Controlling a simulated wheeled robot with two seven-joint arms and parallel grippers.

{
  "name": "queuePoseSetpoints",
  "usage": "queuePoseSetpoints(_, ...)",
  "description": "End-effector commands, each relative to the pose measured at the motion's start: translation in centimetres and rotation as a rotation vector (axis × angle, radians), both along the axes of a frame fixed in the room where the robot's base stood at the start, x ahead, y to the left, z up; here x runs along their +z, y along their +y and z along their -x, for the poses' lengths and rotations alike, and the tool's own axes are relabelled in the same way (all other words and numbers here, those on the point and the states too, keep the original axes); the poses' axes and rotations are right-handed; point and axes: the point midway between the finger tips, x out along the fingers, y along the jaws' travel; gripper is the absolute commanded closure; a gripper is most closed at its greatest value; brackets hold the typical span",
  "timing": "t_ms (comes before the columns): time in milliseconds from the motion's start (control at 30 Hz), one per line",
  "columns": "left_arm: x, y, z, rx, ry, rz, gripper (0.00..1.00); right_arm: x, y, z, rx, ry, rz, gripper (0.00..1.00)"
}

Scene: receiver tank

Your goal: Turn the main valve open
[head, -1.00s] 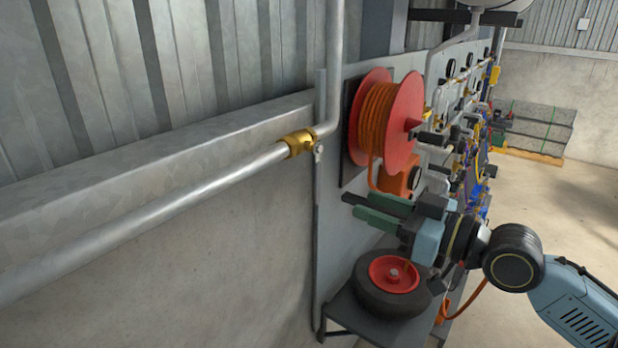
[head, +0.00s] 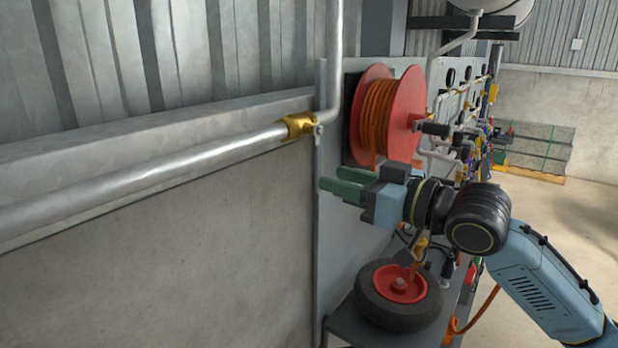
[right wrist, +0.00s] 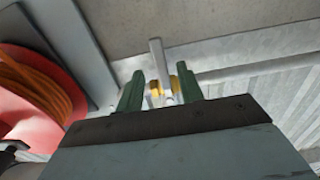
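The valve is a brass body (head: 298,125) on the grey pipe, near the left edge of the panel. A small light metal part hangs at its right end in the head view. In the right wrist view the brass (right wrist: 184,84) shows beyond the fingers, with a pale bar-like lever (right wrist: 160,68) between them in the picture. My right gripper (head: 331,179) is open, its green fingers pointing left, below and right of the valve in the head view. It appears apart from the valve; the wrist view (right wrist: 161,82) shows no clear contact. My left gripper is not in view.
A red hose reel (head: 388,115) with orange hose stands just above my right gripper. A black wheel with a red hub (head: 398,295) lies on a grey shelf below it. Gauges and pipes line the panel behind. The wall left of the valve is clear below the pipe.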

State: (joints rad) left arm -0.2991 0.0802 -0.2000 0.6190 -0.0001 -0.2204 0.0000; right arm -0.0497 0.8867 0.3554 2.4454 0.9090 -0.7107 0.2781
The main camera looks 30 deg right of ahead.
Motion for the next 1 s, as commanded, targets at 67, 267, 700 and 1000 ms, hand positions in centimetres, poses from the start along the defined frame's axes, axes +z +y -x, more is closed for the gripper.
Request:
queuePoseSetpoints(67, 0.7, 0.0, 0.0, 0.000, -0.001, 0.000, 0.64, 0.5, 0.4, -0.9, 0.001, -0.004, -0.001, 0.63)
queuePoseSetpoints(267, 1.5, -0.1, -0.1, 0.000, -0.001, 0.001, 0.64, 0.5, 1.4, -3.5, 0.001, -0.004, -0.002, 0.63)
queuePoseSetpoints(700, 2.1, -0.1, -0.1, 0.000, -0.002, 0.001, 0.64, 0.2, 2.7, -6.3, 0.002, -0.002, 0.002, 0.63)
queuePoseSetpoints(1000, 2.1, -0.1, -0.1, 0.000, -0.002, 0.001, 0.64, 0.2, 2.7, -6.3, 0.002, -0.002, 0.002, 0.74)
